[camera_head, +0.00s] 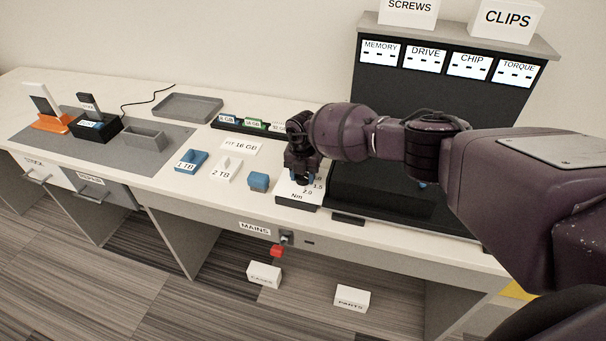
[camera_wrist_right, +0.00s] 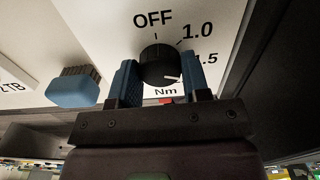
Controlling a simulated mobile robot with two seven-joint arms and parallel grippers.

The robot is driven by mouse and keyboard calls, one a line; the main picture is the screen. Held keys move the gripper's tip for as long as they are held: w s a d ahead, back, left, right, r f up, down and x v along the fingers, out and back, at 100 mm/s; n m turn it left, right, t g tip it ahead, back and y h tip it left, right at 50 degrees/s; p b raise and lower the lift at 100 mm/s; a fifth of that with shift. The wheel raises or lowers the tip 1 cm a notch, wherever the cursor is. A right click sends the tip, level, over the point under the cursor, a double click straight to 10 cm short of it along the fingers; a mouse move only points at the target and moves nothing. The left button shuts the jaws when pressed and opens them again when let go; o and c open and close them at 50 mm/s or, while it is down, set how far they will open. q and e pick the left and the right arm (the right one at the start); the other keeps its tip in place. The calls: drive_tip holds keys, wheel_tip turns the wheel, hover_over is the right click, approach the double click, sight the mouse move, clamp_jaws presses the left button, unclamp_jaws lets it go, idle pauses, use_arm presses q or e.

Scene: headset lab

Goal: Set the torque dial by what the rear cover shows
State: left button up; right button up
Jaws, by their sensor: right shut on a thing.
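The torque dial is a black ribbed knob (camera_wrist_right: 158,64) on a white plate (camera_head: 284,188), marked OFF, 1.0, 1.5 and Nm in the right wrist view; 2.0 also shows in the head view. My right gripper (camera_head: 302,178) is over the plate, its two blue fingers (camera_wrist_right: 162,85) shut on the knob's sides. A white mark on the knob points to the lower right, past 1.5; the right finger hides the label there. I cannot make out a rear cover in these views. My left gripper is out of view.
A blue block (camera_head: 259,182) stands left of the dial plate, beside the 2 TB piece (camera_head: 224,173) and 1 TB piece (camera_head: 190,162). A black panel (camera_head: 450,88) behind carries MEMORY, DRIVE, CHIP and TORQUE screens showing dashes. A grey tray (camera_head: 187,107) lies at the back.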

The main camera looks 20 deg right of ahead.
drive_tip(key=o, duration=0.9)
drive_tip(key=shift+r, duration=0.6)
wheel_tip(320, 180, up, 10)
drive_tip(key=shift+f+p, duration=0.2)
drive_tip(key=shift+p, duration=0.6)
